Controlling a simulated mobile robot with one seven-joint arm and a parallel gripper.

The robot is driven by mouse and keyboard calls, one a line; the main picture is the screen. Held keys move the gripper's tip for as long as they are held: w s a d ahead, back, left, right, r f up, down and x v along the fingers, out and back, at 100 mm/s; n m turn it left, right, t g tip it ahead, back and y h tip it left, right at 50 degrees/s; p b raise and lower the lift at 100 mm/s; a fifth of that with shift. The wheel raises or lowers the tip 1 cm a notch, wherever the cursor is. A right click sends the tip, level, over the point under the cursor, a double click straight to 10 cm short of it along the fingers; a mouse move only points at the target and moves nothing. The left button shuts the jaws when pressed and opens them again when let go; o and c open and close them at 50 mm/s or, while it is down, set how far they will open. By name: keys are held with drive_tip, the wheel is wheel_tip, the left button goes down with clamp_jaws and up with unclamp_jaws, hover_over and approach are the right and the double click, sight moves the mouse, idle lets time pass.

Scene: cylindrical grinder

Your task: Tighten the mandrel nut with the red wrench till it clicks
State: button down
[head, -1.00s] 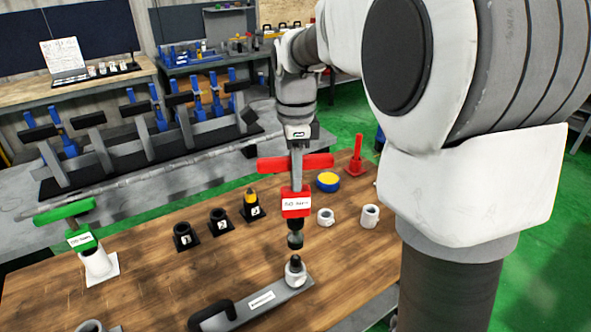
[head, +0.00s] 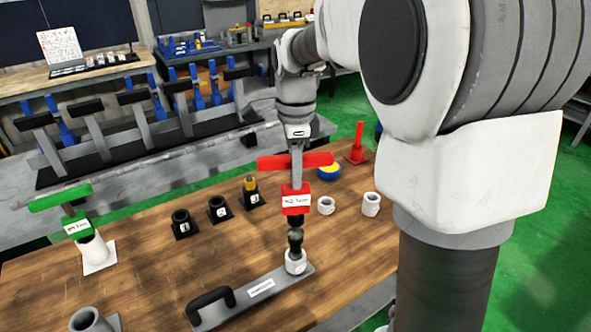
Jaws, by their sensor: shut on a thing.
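My gripper (head: 297,150) is shut on the red wrench (head: 296,200), near its red crossbar. The wrench hangs upright, with a labelled red body and a dark socket at its lower end. Directly below is the pale mandrel nut (head: 296,265) on the right part of a grey labelled plate with a black handle (head: 250,296). The socket end meets the top of the nut's post in the picture; I cannot tell whether it is seated on the nut. A green wrench (head: 75,222) stands in a white holder at the left.
A grey machine bed (head: 160,165) lies behind. My arm hides the table's right side.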

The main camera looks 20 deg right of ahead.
drive_tip(key=shift+f+b, duration=0.3)
drive_tip(key=shift+f, duration=0.25)
drive_tip(key=shift+f+b, duration=0.6)
drive_tip(key=shift+f, duration=0.7)
idle(0.5)
